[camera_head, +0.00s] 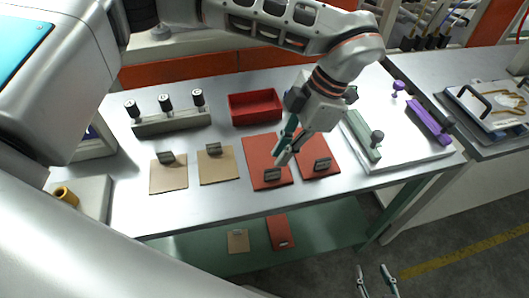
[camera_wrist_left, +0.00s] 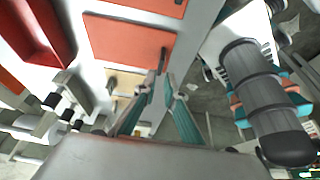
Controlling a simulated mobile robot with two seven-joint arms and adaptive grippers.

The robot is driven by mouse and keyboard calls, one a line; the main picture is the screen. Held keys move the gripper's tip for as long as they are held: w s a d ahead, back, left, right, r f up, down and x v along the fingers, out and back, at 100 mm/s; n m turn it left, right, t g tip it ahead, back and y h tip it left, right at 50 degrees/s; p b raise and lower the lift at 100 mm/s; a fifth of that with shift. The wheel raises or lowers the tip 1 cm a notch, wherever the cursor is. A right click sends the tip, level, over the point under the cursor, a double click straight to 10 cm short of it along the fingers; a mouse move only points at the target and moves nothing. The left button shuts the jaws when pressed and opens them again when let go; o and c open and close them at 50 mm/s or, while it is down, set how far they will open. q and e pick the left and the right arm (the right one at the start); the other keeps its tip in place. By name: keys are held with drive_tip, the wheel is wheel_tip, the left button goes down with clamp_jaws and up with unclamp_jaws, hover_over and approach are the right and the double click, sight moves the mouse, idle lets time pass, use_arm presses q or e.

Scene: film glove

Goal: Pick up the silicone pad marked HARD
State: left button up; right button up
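Two red pads lie side by side on the grey table in the head view: a left one (camera_head: 258,153) and a right one (camera_head: 321,148). Each has a dark block-shaped grip near its front edge. No marking is readable, so I cannot tell which pad says HARD. My left gripper (camera_head: 284,158) points down just above the left red pad's grip; its teal fingers stand apart in the left wrist view (camera_wrist_left: 161,90). My right gripper (camera_head: 375,280) is open and empty below the table's front edge.
A red tray (camera_head: 255,107) and a rack with black knobs (camera_head: 171,123) stand behind the pads. A white board (camera_head: 405,150) with green and purple bars is at right. A lower green shelf (camera_head: 330,230) holds a tan and a red pad.

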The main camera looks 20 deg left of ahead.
sight(274, 169)
use_arm(q)
drive_tip(key=shift+x, duration=0.95)
drive_tip(key=shift+p+x, duration=0.3)
drive_tip(key=shift+x, duration=2.3)
drive_tip(key=shift+w+d+f, duration=0.1)
drive_tip(key=shift+w+d, duration=0.05)
drive_tip(key=shift+d, duration=0.05)
clamp_jaws()
